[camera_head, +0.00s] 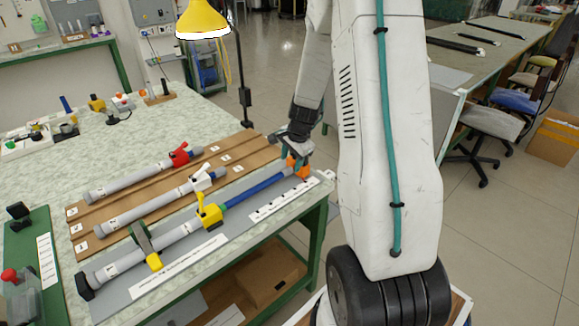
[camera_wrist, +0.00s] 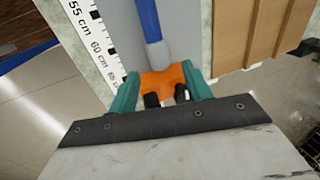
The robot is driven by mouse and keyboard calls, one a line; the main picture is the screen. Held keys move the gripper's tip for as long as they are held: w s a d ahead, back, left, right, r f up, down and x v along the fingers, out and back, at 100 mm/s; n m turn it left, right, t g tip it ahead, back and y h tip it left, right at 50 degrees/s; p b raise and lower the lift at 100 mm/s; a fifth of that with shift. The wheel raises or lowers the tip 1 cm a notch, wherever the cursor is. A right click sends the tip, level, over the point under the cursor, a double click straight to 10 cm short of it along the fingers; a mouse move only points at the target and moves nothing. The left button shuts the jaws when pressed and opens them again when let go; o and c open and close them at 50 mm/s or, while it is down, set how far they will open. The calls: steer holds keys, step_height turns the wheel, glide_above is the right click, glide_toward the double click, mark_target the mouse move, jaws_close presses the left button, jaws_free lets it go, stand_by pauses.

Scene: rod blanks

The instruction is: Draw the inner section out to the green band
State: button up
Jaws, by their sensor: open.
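A telescoping rod lies on a grey board, with a grey outer tube (camera_head: 180,232), a yellow collar with a raised lever (camera_head: 210,210) and a blue inner section (camera_head: 258,190) extending right. An orange T-shaped end piece (camera_head: 300,170) caps the inner section; it also shows in the wrist view (camera_wrist: 161,80). My gripper (camera_wrist: 160,73) is open, its teal fingers on either side of the orange piece. Whether they touch it is unclear. A green-and-yellow clamp (camera_head: 141,238) sits over the outer tube. I see no green band on the visible blue length.
Two other grey rods, one with a red collar (camera_head: 180,157) and one with a white collar (camera_head: 200,178), lie on a brown board behind. A printed scale (camera_head: 284,200) runs beside the blue section, also in the wrist view (camera_wrist: 98,45). A yellow lamp (camera_head: 203,20) hangs above.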

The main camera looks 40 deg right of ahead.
steer(key=shift+v, duration=1.75)
steer(key=s+a+r+n, duration=0.9)
steer(key=s+a+r, duration=0.1)
steer(key=s+a, duration=0.3)
steer(key=s+a+r+n+g, duration=0.1)
steer(key=s+a+r+n, duration=0.8)
steer(key=s+a+r, duration=0.2)
steer(key=shift+s+a+r+g, duration=0.2)
steer(key=shift+s+a+g, duration=0.1)
steer(key=shift+s+a, duration=0.85)
steer(key=shift+s+d, duration=0.2)
